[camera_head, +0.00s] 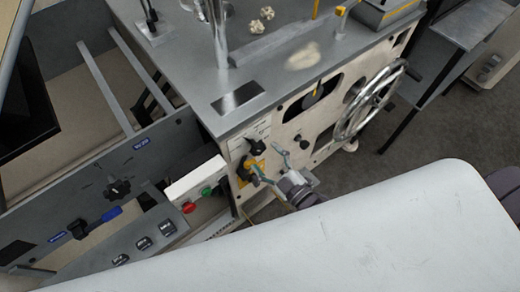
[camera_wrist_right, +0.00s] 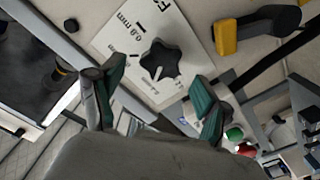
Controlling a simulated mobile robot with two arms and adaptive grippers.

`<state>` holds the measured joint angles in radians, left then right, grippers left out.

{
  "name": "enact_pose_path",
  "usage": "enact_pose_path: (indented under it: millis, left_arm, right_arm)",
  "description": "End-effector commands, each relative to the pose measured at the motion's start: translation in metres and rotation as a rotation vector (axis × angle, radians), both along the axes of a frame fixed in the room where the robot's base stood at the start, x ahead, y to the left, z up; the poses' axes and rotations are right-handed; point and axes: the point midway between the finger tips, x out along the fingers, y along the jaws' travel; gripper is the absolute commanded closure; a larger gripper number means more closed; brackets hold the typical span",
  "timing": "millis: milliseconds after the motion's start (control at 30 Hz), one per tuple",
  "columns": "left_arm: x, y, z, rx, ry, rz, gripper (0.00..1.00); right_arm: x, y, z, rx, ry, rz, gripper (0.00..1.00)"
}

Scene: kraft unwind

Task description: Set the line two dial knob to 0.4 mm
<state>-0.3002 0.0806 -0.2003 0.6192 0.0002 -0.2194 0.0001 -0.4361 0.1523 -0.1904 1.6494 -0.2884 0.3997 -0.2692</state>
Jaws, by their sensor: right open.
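A black lobed dial knob (camera_wrist_right: 160,60) sits on a white scale plate (camera_wrist_right: 186,30) in the right wrist view. "0.8 mm" is readable on the plate; other marks are too blurred to read. The knob's white line points toward the lower edge of that picture. In the head view the knob (camera_head: 256,147) is on the machine's front panel. My right gripper (camera_head: 268,160) is open in front of the panel. In the wrist view its teal-padded fingers (camera_wrist_right: 160,85) stand either side of the knob's lower part, with no contact visible. My left gripper is not in view.
A yellow-and-black handle (camera_wrist_right: 256,32) is near the knob. Red (camera_head: 188,207) and green (camera_head: 206,191) buttons sit on a box to the left. Another black dial (camera_head: 117,188) is on the left panel. A handwheel (camera_head: 372,102) stands out at right.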

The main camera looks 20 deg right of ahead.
Motion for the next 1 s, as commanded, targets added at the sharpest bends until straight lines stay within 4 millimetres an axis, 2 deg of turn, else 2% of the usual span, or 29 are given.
enact_pose_path:
  millis: [33,200,400,533,1000]
  left_arm:
    - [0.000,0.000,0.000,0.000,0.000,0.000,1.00]
    - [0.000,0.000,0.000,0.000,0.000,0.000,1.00]
    - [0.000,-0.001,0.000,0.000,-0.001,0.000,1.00]
    - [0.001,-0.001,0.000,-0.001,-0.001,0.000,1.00]
    - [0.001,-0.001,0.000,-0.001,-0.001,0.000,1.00]
  right_arm:
    - [-0.013,-0.004,-0.002,-0.002,0.005,0.000,0.24]
    - [-0.046,-0.017,-0.001,-0.001,0.005,-0.001,0.24]
    - [-0.071,-0.026,0.000,-0.001,0.001,0.000,0.24]
    - [-0.077,-0.028,0.000,-0.001,0.000,0.000,0.24]
    - [-0.078,-0.028,0.000,0.000,-0.001,0.001,0.24]
